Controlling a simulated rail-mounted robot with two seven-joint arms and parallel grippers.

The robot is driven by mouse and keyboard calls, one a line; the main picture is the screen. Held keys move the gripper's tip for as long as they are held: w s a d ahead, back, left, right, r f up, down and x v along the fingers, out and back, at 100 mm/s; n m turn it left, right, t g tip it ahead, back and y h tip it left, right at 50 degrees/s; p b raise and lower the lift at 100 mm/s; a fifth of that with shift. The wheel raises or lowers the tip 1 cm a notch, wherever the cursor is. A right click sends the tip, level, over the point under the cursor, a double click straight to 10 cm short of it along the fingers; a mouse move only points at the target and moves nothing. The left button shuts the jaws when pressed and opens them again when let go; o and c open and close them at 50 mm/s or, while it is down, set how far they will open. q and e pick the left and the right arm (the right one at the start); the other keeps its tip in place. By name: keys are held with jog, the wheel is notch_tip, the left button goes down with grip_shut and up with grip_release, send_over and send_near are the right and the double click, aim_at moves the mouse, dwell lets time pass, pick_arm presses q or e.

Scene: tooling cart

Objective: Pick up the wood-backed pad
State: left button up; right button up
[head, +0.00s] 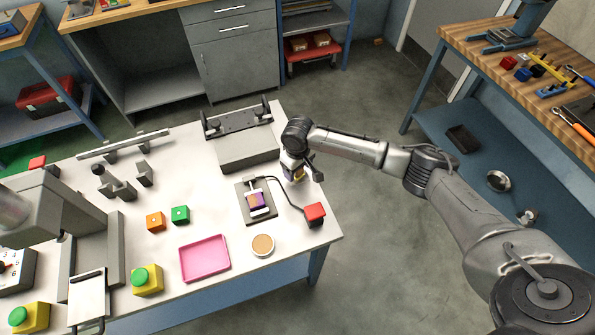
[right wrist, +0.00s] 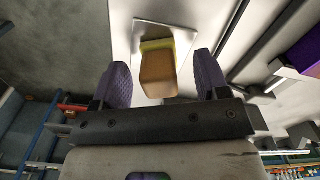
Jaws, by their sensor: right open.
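The wood-backed pad (right wrist: 158,72) shows in the right wrist view as a tan block with a yellow layer, lying on a white square surface (right wrist: 143,27). My right gripper (right wrist: 165,75) is open, its two purple fingers on either side of the pad with a visible gap at each side. In the head view my right gripper (head: 295,166) is over the right part of the white table. A small yellow part of the pad (head: 298,177) shows under it; the rest is hidden. My left gripper is not in view.
On the table (head: 330,232) near the gripper are a grey block (head: 248,153), a dark plate with a purple-and-white device (head: 257,203), a cable, and a red block (head: 315,212). A tan disc (head: 262,244) and a pink tray (head: 205,258) lie nearer the front. Open floor lies right of the table.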

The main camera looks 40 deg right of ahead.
jog(key=shift+f, duration=0.6)
jog(key=c, duration=1.1)
jog(key=shift+r, duration=0.15)
jog(key=shift+r, duration=0.5)
jog(key=r, duration=0.2)
jog(key=r+p, duration=0.1)
jog(key=shift+s+d+r, duration=0.15)
jog(key=shift+s+r, duration=0.05)
jog(key=shift+s, duration=0.05)
jog(key=s+d+r+p, duration=0.1)
jog(key=s+d+r, duration=0.2)
jog(key=s+r, duration=0.3)
jog(key=shift+s+r+p, duration=0.2)
jog(key=shift+s+p, duration=0.15)
jog(key=shift+s, duration=1.95)
